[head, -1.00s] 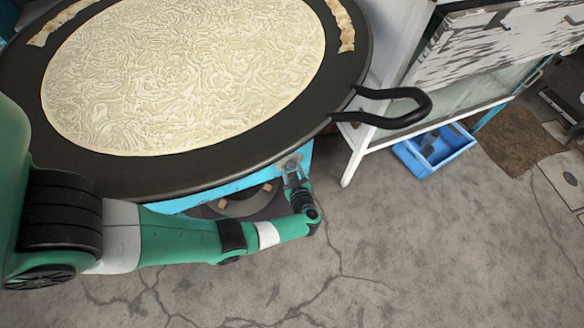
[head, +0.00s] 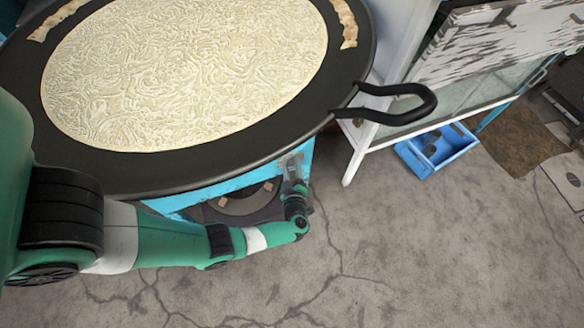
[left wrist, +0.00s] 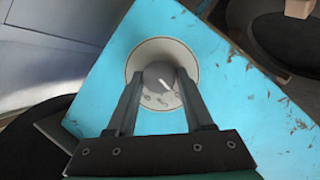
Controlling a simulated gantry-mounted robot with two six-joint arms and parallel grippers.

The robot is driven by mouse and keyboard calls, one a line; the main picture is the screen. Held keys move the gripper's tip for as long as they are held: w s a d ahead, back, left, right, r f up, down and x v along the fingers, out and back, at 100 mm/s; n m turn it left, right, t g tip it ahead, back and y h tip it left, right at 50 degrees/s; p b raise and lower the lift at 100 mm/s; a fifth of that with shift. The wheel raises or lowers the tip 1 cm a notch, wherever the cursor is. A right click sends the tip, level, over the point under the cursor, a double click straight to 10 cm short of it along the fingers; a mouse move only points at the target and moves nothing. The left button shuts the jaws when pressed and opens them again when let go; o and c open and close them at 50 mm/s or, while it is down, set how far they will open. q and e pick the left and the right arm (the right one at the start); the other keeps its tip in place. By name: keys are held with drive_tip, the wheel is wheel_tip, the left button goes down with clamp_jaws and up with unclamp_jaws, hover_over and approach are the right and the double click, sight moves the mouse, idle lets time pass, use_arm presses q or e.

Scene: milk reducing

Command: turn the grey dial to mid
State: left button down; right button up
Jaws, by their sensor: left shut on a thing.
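The grey dial (left wrist: 158,72) shows in the left wrist view, set in a round pale plate (left wrist: 136,67) on a blue panel (left wrist: 220,75). A short white mark on the dial slants toward the lower right of that view. Small markings on the plate below it are too small to read. My left gripper (left wrist: 160,77) is shut on the dial, one finger on each side. In the head view my left gripper (head: 293,166) is at the blue stand's corner under the pan, and the dial cannot be made out there. My right gripper is not in view.
A white-framed cabinet (head: 358,150) and a blue crate (head: 440,165) stand to the right. The front floor is clear.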

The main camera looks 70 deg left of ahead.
use_arm(q)
drive_tip(key=shift+c, duration=1.4)
unclamp_jaws()
drive_tip(key=shift+d, duration=0.1)
drive_tip(key=shift+s+d+r+p, duration=0.1)
drive_tip(key=shift+d+r+p, duration=0.1)
drive_tip(key=shift+d+p, duration=0.1)
drive_tip(key=p+v, duration=0.3)
drive_tip(key=v, duration=0.7)
drive_tip(key=shift+s+d, duration=0.2)
drive_tip(key=shift+d, duration=0.15)
